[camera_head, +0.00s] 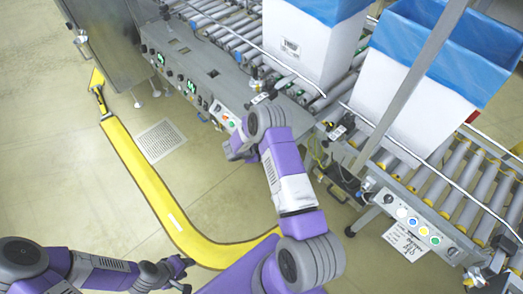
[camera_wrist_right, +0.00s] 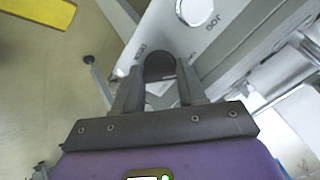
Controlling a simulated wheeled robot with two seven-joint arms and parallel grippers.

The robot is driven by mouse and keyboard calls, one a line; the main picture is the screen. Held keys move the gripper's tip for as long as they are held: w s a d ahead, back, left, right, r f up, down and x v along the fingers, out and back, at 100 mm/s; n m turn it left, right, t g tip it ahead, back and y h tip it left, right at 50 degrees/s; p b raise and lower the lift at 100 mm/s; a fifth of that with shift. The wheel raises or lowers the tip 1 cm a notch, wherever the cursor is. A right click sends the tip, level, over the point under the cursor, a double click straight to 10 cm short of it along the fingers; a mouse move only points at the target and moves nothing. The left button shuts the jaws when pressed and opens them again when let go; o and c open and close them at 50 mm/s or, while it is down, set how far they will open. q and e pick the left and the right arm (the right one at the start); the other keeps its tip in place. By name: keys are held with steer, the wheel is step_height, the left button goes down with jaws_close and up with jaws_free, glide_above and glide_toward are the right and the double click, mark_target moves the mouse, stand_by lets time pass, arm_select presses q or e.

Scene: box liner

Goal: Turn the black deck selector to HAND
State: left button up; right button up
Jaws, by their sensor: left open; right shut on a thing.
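The black deck selector (camera_wrist_right: 160,66) is a round dark knob on a light panel in the right wrist view. My right gripper (camera_wrist_right: 160,90) has its two fingers closed on either side of it. Small printed words flank the knob, too blurred to read surely, so I cannot tell its setting. In the head view my right gripper (camera_head: 233,150) is at the front edge of the machine, by a white button plate (camera_head: 223,117); the knob is hidden there. My left gripper (camera_head: 184,276) is open and empty, low at the left over the floor.
A pale round button (camera_wrist_right: 194,10) marked JOG sits close to the knob. Roller conveyors carry white boxes (camera_head: 310,42) with blue liners. A second button panel (camera_head: 413,222) stands at the right. A yellow floor strip (camera_head: 140,175) and a grate (camera_head: 160,140) lie on clear floor.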

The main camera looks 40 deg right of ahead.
stand_by(0.4)
steer(key=o, duration=0.8)
steer(key=p+v, duration=0.2)
steer(key=v, duration=0.5)
steer(key=shift+a+r, duration=0.15)
steer(key=shift+r, duration=0.05)
